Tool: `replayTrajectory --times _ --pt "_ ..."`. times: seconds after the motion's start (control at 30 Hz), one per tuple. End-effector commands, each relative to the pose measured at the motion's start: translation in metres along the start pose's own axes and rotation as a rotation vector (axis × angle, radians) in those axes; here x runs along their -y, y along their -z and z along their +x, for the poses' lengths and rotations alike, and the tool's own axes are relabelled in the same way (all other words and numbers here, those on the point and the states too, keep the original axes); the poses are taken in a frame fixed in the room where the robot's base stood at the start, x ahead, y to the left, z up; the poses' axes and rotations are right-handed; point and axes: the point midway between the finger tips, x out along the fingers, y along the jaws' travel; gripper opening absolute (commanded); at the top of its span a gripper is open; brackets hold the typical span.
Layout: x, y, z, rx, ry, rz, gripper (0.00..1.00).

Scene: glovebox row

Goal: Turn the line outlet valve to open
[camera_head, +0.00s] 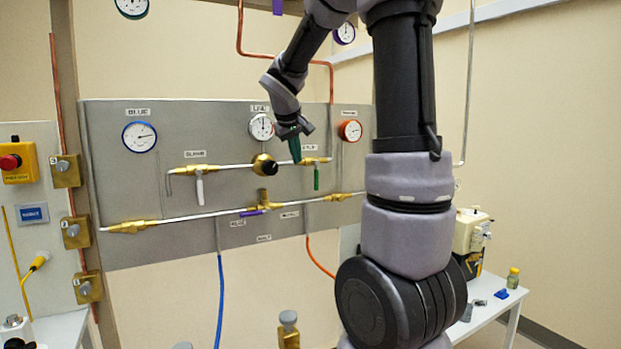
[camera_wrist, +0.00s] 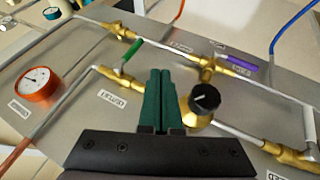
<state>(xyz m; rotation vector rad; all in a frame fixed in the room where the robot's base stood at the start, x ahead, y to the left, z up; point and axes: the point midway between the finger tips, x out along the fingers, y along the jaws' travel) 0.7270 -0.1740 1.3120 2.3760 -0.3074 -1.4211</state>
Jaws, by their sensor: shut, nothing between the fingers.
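The green-handled valve (camera_head: 316,177) sits on the right end of the upper pipe, under a small label that is hard to read. Its handle hangs down, crosswise to the pipe. In the wrist view the green handle (camera_wrist: 131,55) is just left of my fingers, beside a label that seems to read outlet. My gripper (camera_head: 296,158) has dark green fingers, shut and empty. In the wrist view the fingertips (camera_wrist: 160,73) lie between the green handle and the brass regulator. I see no clear contact with the handle.
The brass regulator with black knob (camera_head: 264,165) is close left of my gripper. A white-handled valve (camera_head: 200,188) hangs crosswise further left. A purple-handled valve (camera_head: 254,211) lies along the lower pipe. An orange gauge (camera_head: 350,131) is to the right. A bench (camera_head: 490,312) stands at right.

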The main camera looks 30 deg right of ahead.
Motion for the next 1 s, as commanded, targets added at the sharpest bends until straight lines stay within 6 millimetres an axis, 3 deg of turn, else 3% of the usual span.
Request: replayTrajectory --times 0.27,0.67,0.8,1.0 --pt "-0.001 0.005 0.028 0.002 -0.014 -0.024 0.00" --pt "-0.002 0.005 0.111 0.003 -0.013 -0.022 0.00" --pt "-0.025 0.005 0.118 0.000 -0.014 -0.016 0.00" --pt "-0.037 0.006 0.124 -0.001 -0.013 -0.018 0.00"
